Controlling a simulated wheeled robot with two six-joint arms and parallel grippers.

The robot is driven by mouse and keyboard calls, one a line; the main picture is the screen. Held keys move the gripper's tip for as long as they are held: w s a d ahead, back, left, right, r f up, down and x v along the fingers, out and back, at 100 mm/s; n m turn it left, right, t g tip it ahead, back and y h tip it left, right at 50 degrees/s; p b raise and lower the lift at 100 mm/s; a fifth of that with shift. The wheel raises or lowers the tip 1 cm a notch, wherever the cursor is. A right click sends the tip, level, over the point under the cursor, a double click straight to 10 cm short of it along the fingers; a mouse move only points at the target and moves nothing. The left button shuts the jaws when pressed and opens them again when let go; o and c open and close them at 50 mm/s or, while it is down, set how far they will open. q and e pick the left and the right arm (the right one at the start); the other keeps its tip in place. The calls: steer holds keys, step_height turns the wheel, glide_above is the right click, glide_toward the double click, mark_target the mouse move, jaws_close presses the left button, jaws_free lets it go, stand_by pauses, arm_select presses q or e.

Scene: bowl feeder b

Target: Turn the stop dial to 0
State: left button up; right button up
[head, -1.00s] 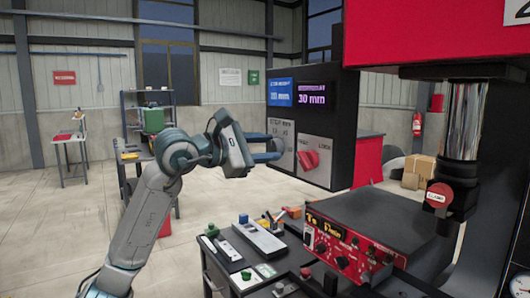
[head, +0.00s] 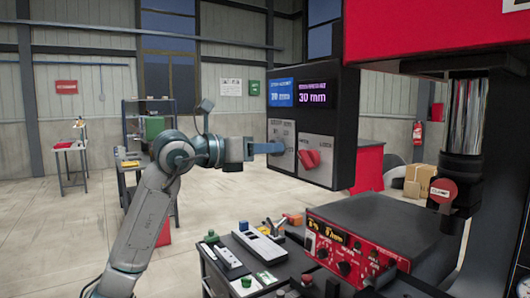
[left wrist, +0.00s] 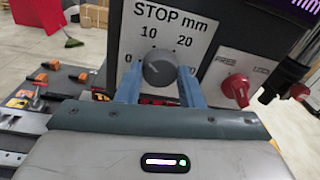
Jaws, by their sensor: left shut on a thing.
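The stop dial (left wrist: 160,68) is a round dark grey knob on a pale plate marked "STOP mm", with 0, 10 and 20 around it. In the left wrist view it sits between the two blue fingers of my left gripper (left wrist: 159,82), which is shut on it. Its pointer direction is hard to make out. In the head view my left gripper (head: 277,147) reaches level to the plate (head: 283,128), its fingers hiding much of the dial. The blue display (head: 281,92) above is too blurred to read surely. My right gripper is not in view.
A red free/lock knob (head: 309,158) sits right of the dial, close to my fingers; it also shows in the left wrist view (left wrist: 234,90). Below are a bench with small tools (head: 258,243) and a red control box (head: 355,240). Open floor lies behind my arm.

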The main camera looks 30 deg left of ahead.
arm_select(q)
steer(key=shift+f+n+h+b, duration=0.15)
steer(key=shift+n+b, duration=0.25)
steer(key=shift+n, duration=1.35)
steer(key=shift+n+h+b, duration=0.15)
steer(key=shift+n+b, duration=0.2)
steer(key=shift+n, duration=1.4)
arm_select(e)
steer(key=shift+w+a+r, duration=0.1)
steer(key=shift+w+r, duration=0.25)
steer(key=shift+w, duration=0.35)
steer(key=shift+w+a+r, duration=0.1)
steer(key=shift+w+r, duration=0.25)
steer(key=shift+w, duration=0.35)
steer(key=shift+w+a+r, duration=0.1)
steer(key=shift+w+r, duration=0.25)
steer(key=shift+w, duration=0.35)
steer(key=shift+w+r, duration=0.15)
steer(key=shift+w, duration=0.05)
arm_select(q)
steer(key=o, duration=1)
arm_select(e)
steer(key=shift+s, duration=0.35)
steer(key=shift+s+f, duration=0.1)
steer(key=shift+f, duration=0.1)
